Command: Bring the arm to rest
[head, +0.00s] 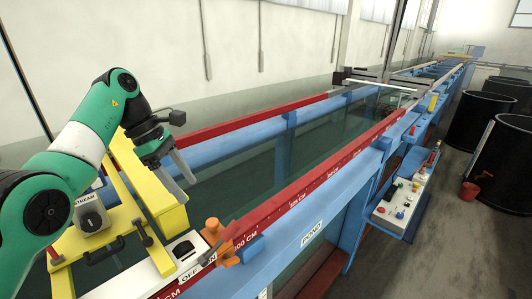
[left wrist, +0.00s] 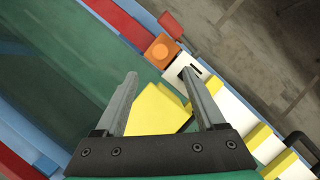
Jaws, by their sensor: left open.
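My left arm (head: 100,130) comes in from the left in the head view, bent over the near end of the flume. My left gripper (head: 182,170) points down and right above the flume channel, beside the yellow frame (head: 160,190). In the left wrist view its two grey fingers (left wrist: 158,75) stand apart with nothing held between them. A yellow part (left wrist: 155,110) shows behind the gap, and I cannot tell how far below it is. My right gripper is in neither view.
A white OFF/ON panel (head: 183,250) and an orange block (head: 212,230) sit on the near rail. A red rail (head: 300,190) runs away along the blue flume. A control panel (head: 400,195) hangs at the right, with black tanks (head: 475,122) beyond.

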